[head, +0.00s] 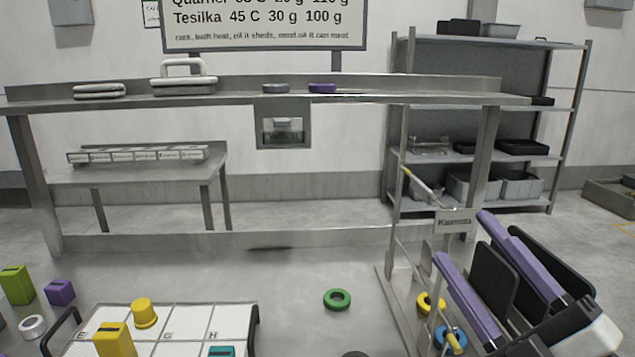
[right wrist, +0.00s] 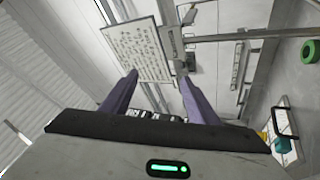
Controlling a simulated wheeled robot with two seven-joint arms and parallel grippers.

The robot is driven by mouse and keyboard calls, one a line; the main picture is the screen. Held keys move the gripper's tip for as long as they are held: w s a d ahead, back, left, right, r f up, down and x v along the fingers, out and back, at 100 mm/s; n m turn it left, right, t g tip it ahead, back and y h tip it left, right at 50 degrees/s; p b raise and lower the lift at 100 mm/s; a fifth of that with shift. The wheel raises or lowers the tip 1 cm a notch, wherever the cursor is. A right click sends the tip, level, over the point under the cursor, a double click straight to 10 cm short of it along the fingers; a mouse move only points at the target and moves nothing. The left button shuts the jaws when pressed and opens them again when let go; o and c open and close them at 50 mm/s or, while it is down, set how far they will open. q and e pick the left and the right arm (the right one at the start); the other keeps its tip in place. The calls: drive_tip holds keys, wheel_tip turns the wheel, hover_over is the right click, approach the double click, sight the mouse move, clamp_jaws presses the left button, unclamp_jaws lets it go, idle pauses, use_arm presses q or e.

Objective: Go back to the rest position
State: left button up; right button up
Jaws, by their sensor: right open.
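My right gripper (head: 458,238) is at the lower right of the head view, its two purple fingers apart with nothing between them. In the right wrist view the same purple fingers (right wrist: 160,95) stand apart and empty, pointing toward the wall sign (right wrist: 140,48). The gripper is in front of a metal rack with a label plate (head: 454,221), which holds a yellow ring (head: 431,303) and a blue ring (head: 450,338); the arm partly hides the rack. My left gripper is not in view.
A white lettered tray (head: 180,322) with dark handles holds yellow and teal pieces. A green ring (head: 337,299) lies on the grey worktop. Green (head: 16,284) and purple (head: 60,292) blocks stand at left. A raised shelf (head: 400,98) spans the back. The middle worktop is mostly clear.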

drive_tip(key=s+d+f+m+g+h, duration=0.1)
drive_tip(key=d+f+m+g+h, duration=0.45)
drive_tip(key=f, duration=0.55)
drive_tip(key=s+d+f+m+g+h, duration=0.1)
drive_tip(key=d+f+m+g+h, duration=0.15)
drive_tip(key=f+m+h, duration=0.55)
drive_tip(key=s+a+f+m+g+y, duration=0.25)
drive_tip(key=s+f+g, duration=0.25)
drive_tip(key=s+f, duration=0.5)
drive_tip(key=s+a+f+m+g+y, duration=0.1)
drive_tip(key=s+a+f+g+y, duration=0.3)
drive_tip(key=s+f, duration=0.6)
drive_tip(key=w+a+f+t, duration=0.2)
drive_tip(key=f, duration=0.3)
drive_tip(key=w+a+f+t, duration=0.2)
drive_tip(key=w+f, duration=0.1)
drive_tip(key=f, duration=0.2)
drive_tip(key=shift+a+f, duration=0.2)
drive_tip(key=shift+a, duration=0.2)
